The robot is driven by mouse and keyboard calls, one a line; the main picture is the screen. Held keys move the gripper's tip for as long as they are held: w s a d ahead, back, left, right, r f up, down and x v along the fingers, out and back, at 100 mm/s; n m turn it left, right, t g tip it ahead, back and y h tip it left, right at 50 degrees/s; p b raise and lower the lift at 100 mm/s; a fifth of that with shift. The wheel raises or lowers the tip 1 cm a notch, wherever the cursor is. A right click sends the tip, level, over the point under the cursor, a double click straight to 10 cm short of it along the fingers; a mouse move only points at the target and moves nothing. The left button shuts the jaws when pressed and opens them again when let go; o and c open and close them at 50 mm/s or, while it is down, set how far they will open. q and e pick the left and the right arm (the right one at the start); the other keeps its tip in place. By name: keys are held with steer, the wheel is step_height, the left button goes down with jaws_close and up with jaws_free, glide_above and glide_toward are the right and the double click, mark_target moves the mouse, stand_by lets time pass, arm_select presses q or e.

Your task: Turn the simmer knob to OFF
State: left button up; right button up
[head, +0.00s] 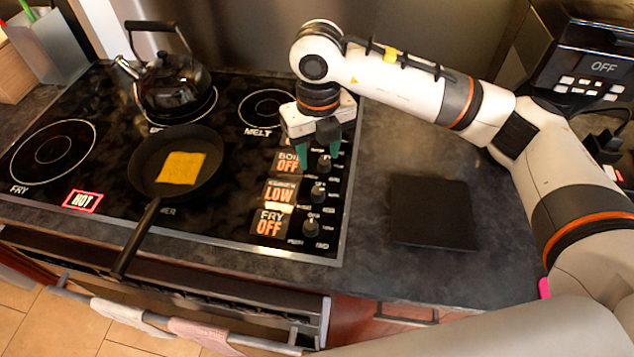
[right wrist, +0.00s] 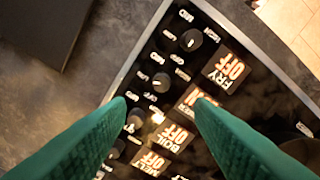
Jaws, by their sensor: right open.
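The simmer knob (head: 318,193) is a small black knob on the right strip of the black cooktop, beside a lit display (head: 281,191) reading LOW. In the right wrist view the simmer knob (right wrist: 162,82) lies just beyond the gap between the fingertips, and its display is partly covered by a finger. My right gripper (head: 319,152) is open and empty, pointing down over the knob row near the boil knob (head: 325,163). Its green fingers also show in the right wrist view (right wrist: 160,103). No contact with the simmer knob is visible. My left gripper is not in view.
The fry knob (head: 311,227) sits nearer the front, with its display reading OFF. A black pan (head: 143,170) holding a yellow square stands left, with a kettle (head: 175,80) behind it. A dark square plate (head: 432,212) lies on the otherwise clear counter at right.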

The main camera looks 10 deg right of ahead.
mark_target(318, 190)
step_height(318, 190, down, 11)
steer(key=p, duration=0.3)
steer(key=shift+c, duration=0.3)
steer(key=shift+a, duration=0.1)
steer(key=c, duration=0.9)
